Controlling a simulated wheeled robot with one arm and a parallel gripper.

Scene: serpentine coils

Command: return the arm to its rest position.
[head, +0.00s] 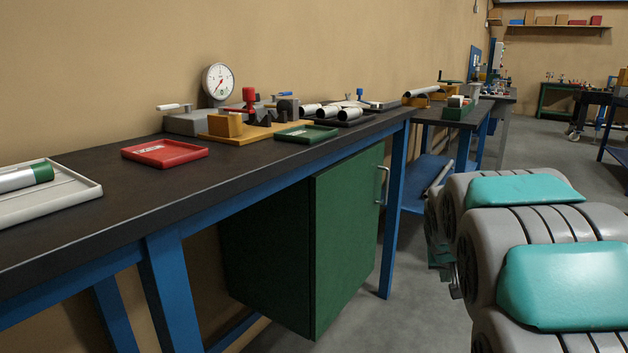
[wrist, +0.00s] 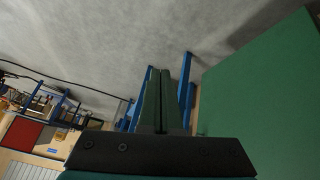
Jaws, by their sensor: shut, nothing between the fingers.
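My arm (head: 545,245), grey with teal pads, fills the lower right of the head view, in the aisle to the right of the workbench. Its end is not clearly seen there. In the wrist view my gripper (wrist: 160,75) shows as two dark green fingers pressed together, with nothing between them. The fingers point out over the grey floor, apart from the bench. A green cabinet face (wrist: 265,95) is close on the right of the wrist view.
The dark workbench (head: 80,233) on blue legs carries a red tray (head: 165,153), a green tray (head: 306,134), a light tray (head: 75,200) with a green-ended cylinder (head: 25,178), and a dial gauge (head: 218,80). A green cabinet (head: 345,235) hangs below. Grey floor (head: 540,150) is clear beyond my arm.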

